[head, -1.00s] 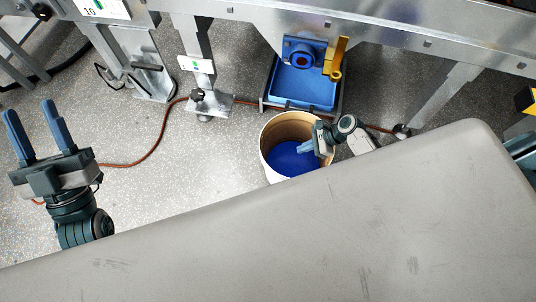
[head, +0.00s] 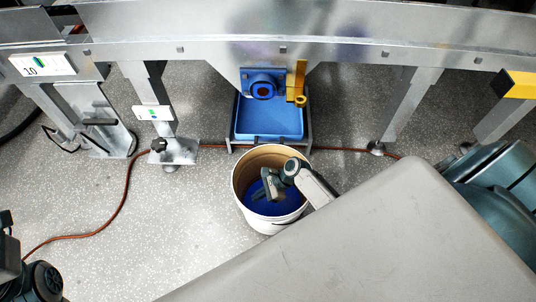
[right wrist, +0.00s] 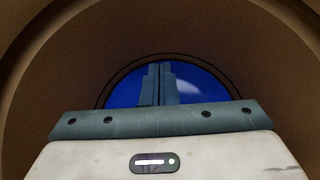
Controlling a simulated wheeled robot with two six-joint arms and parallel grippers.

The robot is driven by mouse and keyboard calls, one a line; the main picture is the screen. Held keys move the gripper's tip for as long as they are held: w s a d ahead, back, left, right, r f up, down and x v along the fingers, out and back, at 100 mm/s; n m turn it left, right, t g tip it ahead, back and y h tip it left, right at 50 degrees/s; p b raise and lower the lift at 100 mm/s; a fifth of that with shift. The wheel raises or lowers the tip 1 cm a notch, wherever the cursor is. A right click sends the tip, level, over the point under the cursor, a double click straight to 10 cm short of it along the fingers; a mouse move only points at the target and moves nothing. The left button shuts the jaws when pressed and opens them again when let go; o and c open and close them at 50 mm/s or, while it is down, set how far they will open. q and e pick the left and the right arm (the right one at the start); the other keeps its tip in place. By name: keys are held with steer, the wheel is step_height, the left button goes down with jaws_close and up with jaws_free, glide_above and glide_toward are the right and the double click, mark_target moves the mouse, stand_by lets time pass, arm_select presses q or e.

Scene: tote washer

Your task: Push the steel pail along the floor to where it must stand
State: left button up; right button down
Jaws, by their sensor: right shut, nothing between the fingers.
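The pail (head: 258,162) stands upright on the floor, cream outside and tan inside, with blue liquid at its bottom. It is just in front of a blue tray (head: 270,121) in a metal frame; I cannot tell if they touch. My right gripper (head: 265,194) reaches down inside the pail, shut and empty. In the right wrist view its closed fingers (right wrist: 160,82) show against the blue, with the pail's inner wall (right wrist: 75,65) around them. Of my left gripper, only a dark part shows at the lower left edge; its fingers are cut off.
A blue valve (head: 262,88) with a yellow handle (head: 297,82) hangs above the tray. Steel legs stand left (head: 160,115) and right (head: 403,105). An orange cable (head: 122,200) crosses the floor. Open floor lies left of the pail.

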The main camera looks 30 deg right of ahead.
steer(key=shift+w+a+b, duration=0.2)
steer(key=shift+w+a, duration=0.1)
steer(key=shift+a, duration=0.65)
steer(key=shift+w+a+b, duration=0.15)
steer(key=shift+w+a, duration=0.1)
steer(key=shift+a, duration=0.7)
